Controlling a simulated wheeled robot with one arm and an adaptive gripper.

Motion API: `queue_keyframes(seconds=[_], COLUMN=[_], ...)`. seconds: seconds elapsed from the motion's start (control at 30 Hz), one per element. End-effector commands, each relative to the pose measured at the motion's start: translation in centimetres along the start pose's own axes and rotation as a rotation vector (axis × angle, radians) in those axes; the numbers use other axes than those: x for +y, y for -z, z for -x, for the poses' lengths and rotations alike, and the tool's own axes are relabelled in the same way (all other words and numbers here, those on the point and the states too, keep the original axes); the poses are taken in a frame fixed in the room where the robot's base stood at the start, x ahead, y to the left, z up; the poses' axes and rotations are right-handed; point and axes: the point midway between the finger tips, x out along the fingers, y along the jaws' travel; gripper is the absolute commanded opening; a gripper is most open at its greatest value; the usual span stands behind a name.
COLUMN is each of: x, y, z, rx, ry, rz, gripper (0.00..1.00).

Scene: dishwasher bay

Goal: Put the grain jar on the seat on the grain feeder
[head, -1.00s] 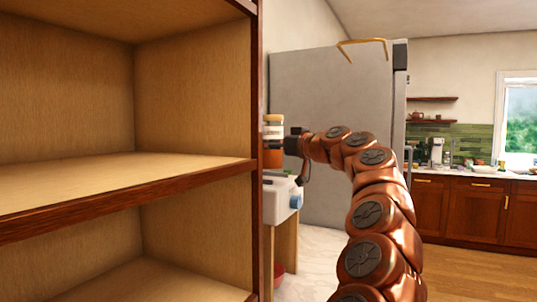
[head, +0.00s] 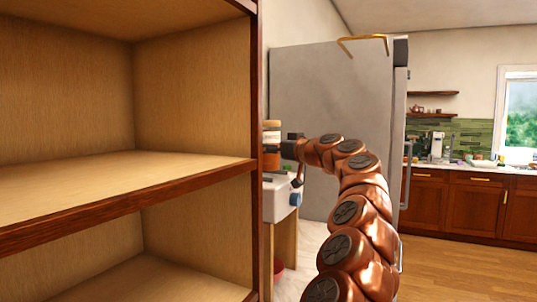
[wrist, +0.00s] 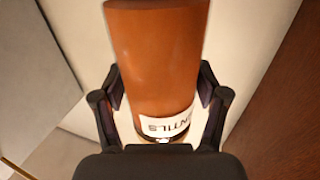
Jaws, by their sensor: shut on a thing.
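The grain jar (head: 271,158) is orange-brown with a pale label and lid, and stands roughly upright just past the cabinet edge in the head view. In the wrist view the jar (wrist: 158,60) fills the middle, with part of a label reading like "NTILS". My gripper (head: 290,147) is shut on it; the wrist view shows the two dark fingers (wrist: 160,88) on either side. Whether the jar touches the feeder, I cannot tell. I cannot make out the seat.
A wooden shelf cabinet (head: 180,195) fills the left, its upright edge close beside the jar. A grey fridge (head: 325,120) stands behind my arm. The feeder rests on a wooden stand (head: 286,245). Open floor (head: 450,270) lies at the right.

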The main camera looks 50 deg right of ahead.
Motion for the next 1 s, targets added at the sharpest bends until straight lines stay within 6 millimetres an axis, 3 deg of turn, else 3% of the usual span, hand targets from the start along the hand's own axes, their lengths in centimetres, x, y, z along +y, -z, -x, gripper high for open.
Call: queue_keyframes(seconds=[0.2, 0.8, 0.83, 1.0], x=[-0.1, -0.1, 0.0, 0.0], y=[-1.2, -2.1, -2.1, -2.0], z=[0.0, 0.0, 0.0, 0.0], rx=[0.003, 0.003, 0.002, 0.001], ry=[0.001, -0.001, -0.001, -0.001], rz=[0.0, 0.002, 0.002, 0.001], gripper=[0.1, 0.1, 0.75, 0.93])
